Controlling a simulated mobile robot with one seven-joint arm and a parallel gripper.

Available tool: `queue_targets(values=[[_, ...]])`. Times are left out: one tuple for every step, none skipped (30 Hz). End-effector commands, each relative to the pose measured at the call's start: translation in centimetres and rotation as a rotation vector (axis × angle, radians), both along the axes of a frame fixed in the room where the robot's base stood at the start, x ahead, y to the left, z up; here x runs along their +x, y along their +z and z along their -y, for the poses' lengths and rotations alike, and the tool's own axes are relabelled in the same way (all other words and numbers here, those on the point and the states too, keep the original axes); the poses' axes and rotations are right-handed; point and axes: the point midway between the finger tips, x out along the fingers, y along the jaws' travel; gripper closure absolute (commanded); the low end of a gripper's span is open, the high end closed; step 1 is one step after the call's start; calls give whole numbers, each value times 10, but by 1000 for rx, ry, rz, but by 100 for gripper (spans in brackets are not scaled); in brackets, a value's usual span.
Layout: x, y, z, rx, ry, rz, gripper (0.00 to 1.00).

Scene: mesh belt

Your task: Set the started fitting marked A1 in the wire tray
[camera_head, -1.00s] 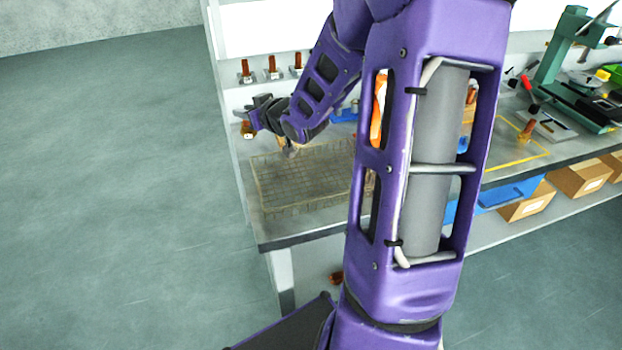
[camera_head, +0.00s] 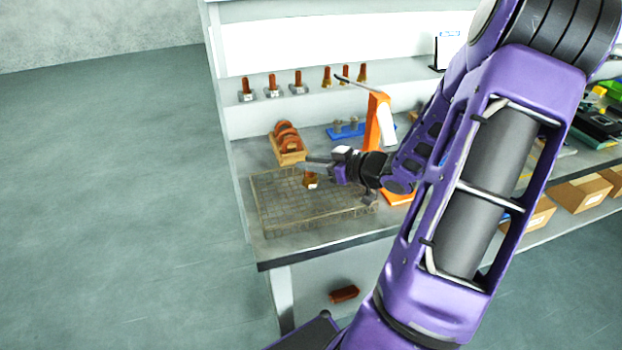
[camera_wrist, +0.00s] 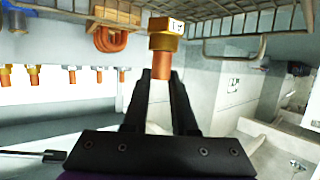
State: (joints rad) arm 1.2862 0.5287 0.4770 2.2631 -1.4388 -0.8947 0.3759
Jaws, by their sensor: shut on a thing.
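My gripper (camera_head: 318,165) is shut on a fitting with a brass nut (camera_head: 310,181) and a copper tube. In the wrist view, the fingers (camera_wrist: 160,78) pinch the copper tube, and the brass nut (camera_wrist: 164,40) sticks out past them with a small white label. I cannot read the label surely. The wire tray (camera_head: 268,212) lies on the left end of the bench. The fitting shows over the tray in the head view, nut downward; it seems to be above the mesh, apart from it. The tray's mesh (camera_wrist: 240,24) also shows along the top of the wrist view.
A wooden box (camera_head: 292,160) of copper bends stands behind the tray. An orange stand (camera_head: 377,125) and a blue rack (camera_head: 345,132) stand to the right. Several fittings (camera_head: 272,86) stand on the shelf behind. A reddish-brown piece (camera_head: 345,294) lies below the bench.

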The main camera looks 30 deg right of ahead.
Motion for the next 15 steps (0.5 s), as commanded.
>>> queue_targets(values=[[0, -5, 0, 0, 0, 1, 100], [0, -6, 0, 0, 0, 1, 100], [0, -9, 0, 1, -1, 2, 100], [0, -12, 0, 2, -1, 1, 100], [0, -16, 0, 2, -1, 1, 100], [0, -22, 0, 3, -1, 1, 100], [0, -27, 0, 3, -1, 1, 100], [0, -32, 0, 4, 0, 1, 100], [0, -37, 0, 3, 0, 0, 100], [0, -40, 0, 2, 0, 0, 100], [0, -42, 0, 0, 0, 1, 100], [0, -42, 0, -1, 0, 1, 100], [1, -42, 0, -1, 0, 1, 100], [1, -41, 0, -1, 1, 2, 100], [1, -41, 0, -1, 1, 2, 100]])
